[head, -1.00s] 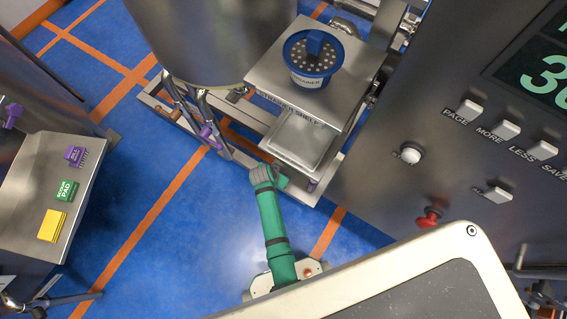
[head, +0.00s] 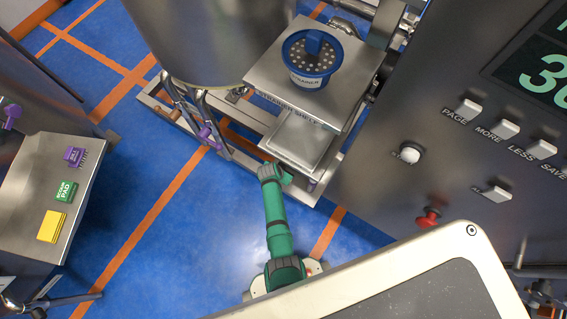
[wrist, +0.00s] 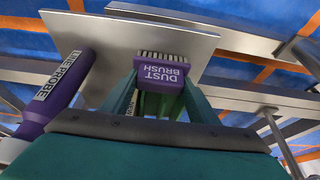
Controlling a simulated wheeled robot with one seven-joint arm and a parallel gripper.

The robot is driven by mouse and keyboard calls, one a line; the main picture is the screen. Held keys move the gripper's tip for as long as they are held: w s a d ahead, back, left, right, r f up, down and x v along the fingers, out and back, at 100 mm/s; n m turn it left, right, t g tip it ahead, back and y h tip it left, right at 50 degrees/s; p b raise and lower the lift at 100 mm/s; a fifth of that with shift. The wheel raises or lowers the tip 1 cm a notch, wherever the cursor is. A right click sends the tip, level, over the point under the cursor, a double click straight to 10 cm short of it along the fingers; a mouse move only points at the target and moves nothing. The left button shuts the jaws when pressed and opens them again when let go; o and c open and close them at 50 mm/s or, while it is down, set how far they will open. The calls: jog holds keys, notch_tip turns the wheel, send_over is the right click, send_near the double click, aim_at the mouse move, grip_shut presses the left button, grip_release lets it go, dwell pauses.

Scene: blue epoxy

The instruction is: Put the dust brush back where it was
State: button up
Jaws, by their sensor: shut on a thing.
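The dust brush (wrist: 160,72) is a purple block with a white label and pale bristles, seen in the wrist view. My gripper (wrist: 162,98) is shut on it, with a green finger on each side. The bristles point up in that view, in front of a flat metal plate (wrist: 190,40); I cannot tell whether they touch it. In the head view the end of my green arm (head: 275,172) is low, beside the lower metal tray. The held brush cannot be made out there.
A purple line probe (wrist: 62,90) is close left of my gripper in the wrist view. The strainer shelf (head: 270,82) holds a blue strainer (head: 312,58) above a lower metal tray (head: 298,140). A side bench (head: 30,200) holds a green pad and a yellow block.

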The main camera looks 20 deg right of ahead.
jog(key=shift+f, duration=0.1)
jog(key=o, duration=0.9)
jog(key=shift+o, duration=0.2)
jog(key=v, duration=1.2)
jog(key=s+a+r+n+t+y, duration=0.1)
jog(key=s+a+r+n+t, duration=0.25)
jog(key=s, duration=0.35)
jog(key=s+a+r+n+t+y, duration=0.1)
jog(key=s+a+r+n+t, duration=0.2)
jog(key=s, duration=0.4)
jog(key=s+a+r+n+t, duration=0.1)
jog(key=s+r+t, duration=0.1)
jog(key=r, duration=0.7)
jog(key=s+a+r+n+t+y, duration=0.1)
jog(key=s+r, duration=0.4)
jog(key=r, duration=0.5)
jog(key=s+a+r+n+t, duration=0.2)
jog(key=s+r+t, duration=0.1)
jog(key=r, duration=0.7)
jog(key=shift+s+a+r+y, duration=0.2)
jog(key=shift+s+a+y, duration=0.1)
jog(key=shift+s, duration=0.2)
